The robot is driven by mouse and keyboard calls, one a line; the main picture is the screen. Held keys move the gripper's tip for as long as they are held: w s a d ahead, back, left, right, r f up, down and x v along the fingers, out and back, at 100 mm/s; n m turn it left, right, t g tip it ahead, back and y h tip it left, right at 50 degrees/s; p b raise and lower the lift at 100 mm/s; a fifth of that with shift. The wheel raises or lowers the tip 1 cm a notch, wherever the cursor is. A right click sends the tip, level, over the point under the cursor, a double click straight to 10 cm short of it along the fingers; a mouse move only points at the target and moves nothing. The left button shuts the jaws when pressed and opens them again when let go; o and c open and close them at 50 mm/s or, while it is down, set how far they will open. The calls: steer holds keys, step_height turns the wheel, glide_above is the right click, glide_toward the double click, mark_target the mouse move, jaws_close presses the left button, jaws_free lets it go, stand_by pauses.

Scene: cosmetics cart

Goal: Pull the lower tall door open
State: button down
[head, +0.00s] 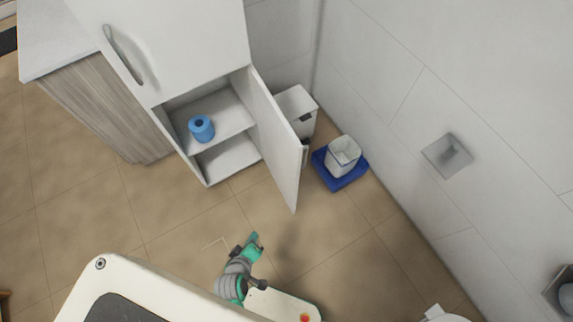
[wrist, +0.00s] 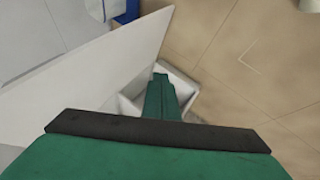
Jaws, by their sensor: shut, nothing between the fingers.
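The lower tall door (head: 275,140) of the white cabinet stands swung wide open, hinged on the cabinet's right side. Its panel also fills the left part of the wrist view (wrist: 85,95). My gripper (head: 254,238) is in front of the cabinet, below and left of the door's free end, and apart from the door in the head view. In the wrist view my green gripper (wrist: 161,82) has its fingers together and empty, to the right of the door panel.
Inside the open cabinet, a blue roll (head: 201,128) sits on a shelf (head: 232,117). Right of the door are a white box (head: 296,104) and a white bin (head: 343,154) on a blue mat (head: 348,181), near the wall. Tiled floor (head: 175,215) is clear in front.

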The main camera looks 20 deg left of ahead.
steer(key=w+a+f+n+h, duration=0.3)
steer(key=a+f+n, duration=0.1)
steer(key=f+n, duration=0.15)
steer(key=n+t+h, duration=0.6)
steer(key=n+h, duration=0.3)
steer(key=h, duration=0.1)
glide_toward(293, 162)
steer(key=x, duration=0.7)
steer(key=shift+w+f, duration=0.15)
steer(key=shift+f, duration=0.15)
